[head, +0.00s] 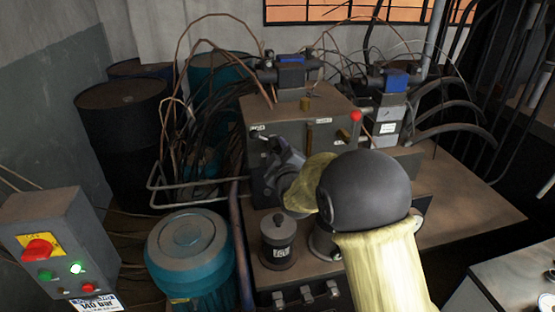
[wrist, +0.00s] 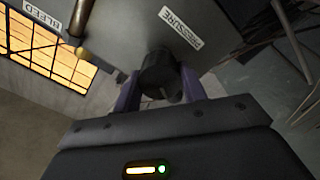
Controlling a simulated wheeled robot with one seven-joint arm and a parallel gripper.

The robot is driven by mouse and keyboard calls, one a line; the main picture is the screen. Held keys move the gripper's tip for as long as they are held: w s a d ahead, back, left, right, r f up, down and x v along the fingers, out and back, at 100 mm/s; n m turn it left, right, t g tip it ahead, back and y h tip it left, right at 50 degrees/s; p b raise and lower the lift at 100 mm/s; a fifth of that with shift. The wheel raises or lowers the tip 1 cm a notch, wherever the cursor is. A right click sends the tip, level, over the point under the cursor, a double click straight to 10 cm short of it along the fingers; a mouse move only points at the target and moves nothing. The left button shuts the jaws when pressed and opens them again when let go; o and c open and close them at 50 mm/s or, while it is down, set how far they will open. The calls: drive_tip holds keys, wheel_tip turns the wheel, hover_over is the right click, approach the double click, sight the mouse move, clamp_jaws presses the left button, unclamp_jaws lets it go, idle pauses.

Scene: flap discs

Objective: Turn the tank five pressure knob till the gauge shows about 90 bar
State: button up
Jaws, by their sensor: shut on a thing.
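The dark round pressure knob (wrist: 157,72) shows in the wrist view, just below a white PRESSURE label (wrist: 180,28) on the grey block. My gripper (wrist: 160,88) has one finger on each side of the knob and is shut on it. In the head view my gripper (head: 282,168) is at the front left face of the grey hydraulic block (head: 300,108). My wrist and forearm cover part of that face, and the knob is hidden there. I cannot make out a pressure gauge or its needle in either view.
A BLEED label (wrist: 42,15) sits left of the knob. A red button (head: 356,116) is on the block's upper right. A black-capped canister (head: 278,242) and a teal motor (head: 188,250) stand in front. A control box (head: 55,240) with a 140 bar sign (head: 97,304) is at left.

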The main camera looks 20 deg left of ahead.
drive_tip(key=n+b, duration=0.1)
drive_tip(key=n, duration=0.1)
drive_tip(key=n+b, duration=0.2)
drive_tip(key=n, duration=0.1)
drive_tip(key=shift+s+a+f+n, duration=0.1)
drive_tip(key=shift+a+f+n, duration=0.1)
drive_tip(key=shift+n, duration=0.1)
drive_tip(key=n+b, duration=0.2)
drive_tip(key=n, duration=0.2)
drive_tip(key=shift+d, duration=0.1)
drive_tip(key=shift+r, duration=0.1)
drive_tip(key=o, duration=1)
drive_tip(key=shift+c, duration=0.2)
drive_tip(key=b+v, duration=0.1)
drive_tip(key=v, duration=1.6)
drive_tip(key=shift+s, duration=0.15)
